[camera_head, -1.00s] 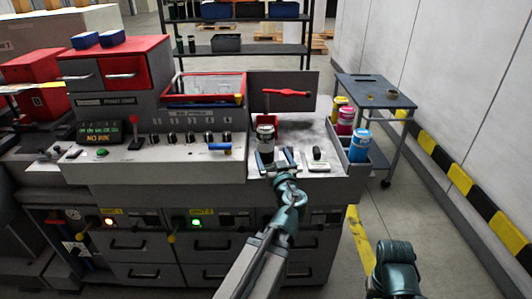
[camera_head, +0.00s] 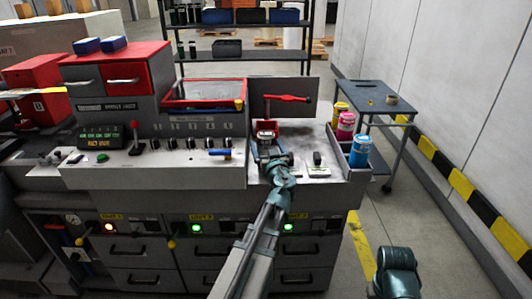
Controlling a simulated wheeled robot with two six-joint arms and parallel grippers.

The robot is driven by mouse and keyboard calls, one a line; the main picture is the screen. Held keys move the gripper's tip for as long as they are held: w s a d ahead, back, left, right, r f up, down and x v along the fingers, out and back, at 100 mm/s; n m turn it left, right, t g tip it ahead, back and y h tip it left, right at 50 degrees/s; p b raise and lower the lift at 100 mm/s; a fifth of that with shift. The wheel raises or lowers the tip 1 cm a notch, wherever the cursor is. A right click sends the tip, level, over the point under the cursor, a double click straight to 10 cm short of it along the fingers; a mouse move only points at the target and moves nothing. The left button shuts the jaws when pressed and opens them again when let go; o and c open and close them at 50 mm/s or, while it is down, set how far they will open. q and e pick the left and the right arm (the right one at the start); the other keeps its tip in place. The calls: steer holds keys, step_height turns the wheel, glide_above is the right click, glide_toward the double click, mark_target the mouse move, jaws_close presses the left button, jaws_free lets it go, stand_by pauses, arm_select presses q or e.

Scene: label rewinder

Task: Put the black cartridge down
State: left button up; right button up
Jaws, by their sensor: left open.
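The black cartridge (camera_head: 267,134) is at the red holder (camera_head: 268,124) on the machine's right worktop, beyond my left gripper. Only its upper part, with a pale band, shows; the gripper hides the rest, so I cannot tell how deep it sits. My left gripper (camera_head: 273,159) is open, its fingers low over the worktop just in front of the cartridge. I cannot tell whether a finger touches it. My right gripper is out of view; only a dark part of my arm shows at the lower right.
Yellow (camera_head: 341,111), magenta (camera_head: 346,125) and cyan (camera_head: 359,151) cartridges stand along the worktop's right side. A red lever (camera_head: 287,98) is raised behind the holder. A small black switch (camera_head: 317,158) is right of the gripper. A grey cart (camera_head: 372,92) stands behind at right.

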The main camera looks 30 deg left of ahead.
arm_select(q)
steer(key=x, duration=0.5)
steer(key=shift+w+r, duration=0.1)
steer(key=shift+r, duration=0.05)
steer(key=shift+d, duration=0.1)
jaws_close()
